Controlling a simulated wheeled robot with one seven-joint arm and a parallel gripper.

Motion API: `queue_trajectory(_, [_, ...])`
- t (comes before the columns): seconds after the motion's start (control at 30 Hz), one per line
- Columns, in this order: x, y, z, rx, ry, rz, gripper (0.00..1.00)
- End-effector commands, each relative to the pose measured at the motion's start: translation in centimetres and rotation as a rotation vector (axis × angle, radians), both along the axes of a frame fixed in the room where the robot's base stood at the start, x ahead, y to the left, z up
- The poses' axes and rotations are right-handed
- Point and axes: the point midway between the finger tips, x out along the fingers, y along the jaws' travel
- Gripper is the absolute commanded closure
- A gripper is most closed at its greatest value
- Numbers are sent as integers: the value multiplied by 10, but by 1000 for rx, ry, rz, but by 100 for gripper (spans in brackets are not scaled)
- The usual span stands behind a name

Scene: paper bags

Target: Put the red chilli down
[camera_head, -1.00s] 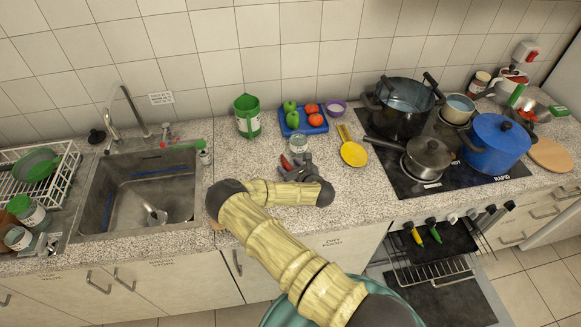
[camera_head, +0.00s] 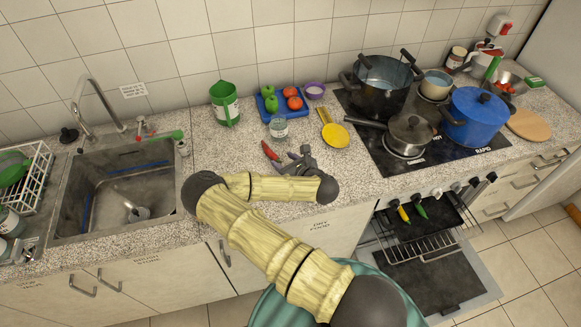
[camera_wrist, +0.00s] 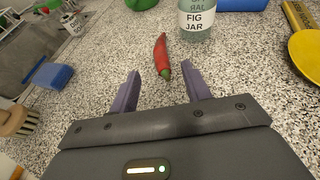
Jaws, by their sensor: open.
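The red chilli (camera_head: 269,150) lies on the speckled worktop, in front of and slightly left of the glass jar. In the wrist view the chilli (camera_wrist: 161,53) points away from me, its green stem end near the line between my fingertips. My gripper (camera_wrist: 160,72) has its two purple fingers spread wide, with a gap on each side of the chilli. Most of the chilli lies beyond the fingertips. In the head view my gripper (camera_head: 289,159) is just right of the chilli, low over the worktop.
The fig jar (camera_wrist: 196,18) stands just behind the chilli. A blue tray (camera_head: 268,114) of apples and tomatoes, a green jug (camera_head: 226,104) and a yellow spoon (camera_head: 335,134) are near. The sink (camera_head: 124,193) is left, the hob with pots right.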

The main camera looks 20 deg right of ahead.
Motion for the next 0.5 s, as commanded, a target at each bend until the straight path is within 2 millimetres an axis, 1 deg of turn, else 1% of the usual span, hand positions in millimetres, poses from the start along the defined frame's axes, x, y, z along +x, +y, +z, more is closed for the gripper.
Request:
queue_trajectory(0.03, [-7,-3,1,-3,0,-3,52])
queue_trajectory(0.1, [-16,-7,5,-2,-1,-3,52])
queue_trajectory(0.2, [-24,-9,9,-2,-1,-1,52])
queue_trajectory(0.3, [-28,-10,12,-2,-1,-1,52])
queue_trajectory(0.5, [-28,-10,12,0,0,-1,52])
